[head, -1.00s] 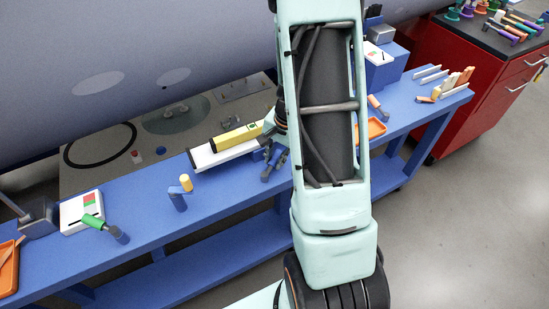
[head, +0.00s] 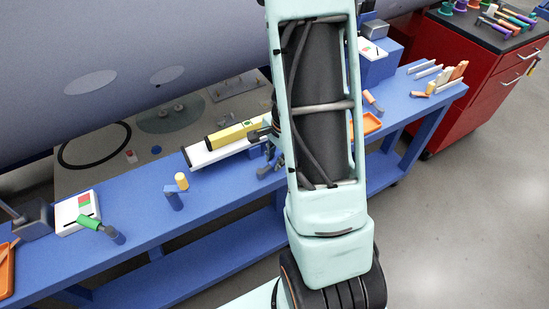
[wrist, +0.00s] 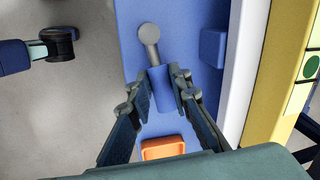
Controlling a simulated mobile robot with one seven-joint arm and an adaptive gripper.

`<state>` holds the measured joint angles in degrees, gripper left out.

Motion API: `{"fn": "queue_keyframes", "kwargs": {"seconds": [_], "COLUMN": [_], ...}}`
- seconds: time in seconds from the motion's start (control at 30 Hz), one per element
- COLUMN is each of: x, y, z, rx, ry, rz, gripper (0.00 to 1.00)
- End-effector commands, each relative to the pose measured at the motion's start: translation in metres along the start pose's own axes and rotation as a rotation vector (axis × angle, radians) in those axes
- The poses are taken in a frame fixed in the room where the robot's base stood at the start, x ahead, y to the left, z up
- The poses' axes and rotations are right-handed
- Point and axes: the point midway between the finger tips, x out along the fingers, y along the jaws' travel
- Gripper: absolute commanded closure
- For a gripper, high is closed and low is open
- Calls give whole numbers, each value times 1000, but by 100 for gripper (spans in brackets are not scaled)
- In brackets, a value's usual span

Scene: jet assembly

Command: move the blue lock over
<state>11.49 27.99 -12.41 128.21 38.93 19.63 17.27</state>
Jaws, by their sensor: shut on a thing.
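The blue lock (wrist: 161,88) shows in the wrist view as a small blue body with a grey round-headed pin pointing up the picture. My gripper (wrist: 162,90) has its two dark fingers closed on the sides of the blue body, over the blue bench (wrist: 140,18). I cannot tell whether the lock touches the bench. The lock cannot be made out clearly there.
A yellow bar (head: 232,134) lies on a white strip along the bench's back. A blue-grey piece (head: 173,198) and a yellow cylinder (head: 181,181) stand to the left. An orange tray (wrist: 163,147) shows below the fingers. The large grey fuselage (head: 120,60) overhangs behind.

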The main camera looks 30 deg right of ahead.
Motion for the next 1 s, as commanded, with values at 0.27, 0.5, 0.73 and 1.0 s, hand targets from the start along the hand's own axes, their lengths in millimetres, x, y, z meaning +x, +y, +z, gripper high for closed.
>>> {"fn": "queue_keyframes", "kwargs": {"seconds": [0.27,0.5,0.73,1.0], "x": [0,-3,-29,-78], "y": [0,-1,-2,-2], "z": [0,0,0,0], "rx": [-2,-3,-4,-5], "ry": [0,0,2,1], "rz": [0,-1,-4,-5], "gripper": [64,64,64,64]}}
